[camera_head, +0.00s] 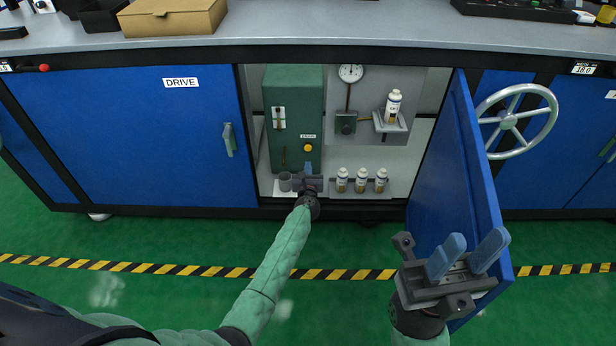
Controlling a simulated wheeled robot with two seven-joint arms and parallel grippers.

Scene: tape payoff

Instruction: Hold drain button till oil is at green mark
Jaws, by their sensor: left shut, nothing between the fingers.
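A dark green tank (292,90) stands inside the open cabinet. The yellow drain button (308,148) is on its front, below a small label (308,136). A narrow sight gauge (279,117) is at the upper left of the tank front; its oil level and green mark are too small to read. My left gripper (308,166) is shut and empty, its blue fingertips just below the button in the picture. I cannot tell whether they touch the tank. My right gripper (478,239) is open and empty in front of the open door.
The blue door (457,170) stands open on the right. Several white bottles (361,180) stand on the cabinet floor, and one (393,105) on a small shelf (391,125). A dial gauge (350,73) is on the back wall. A handwheel (516,121) is further right.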

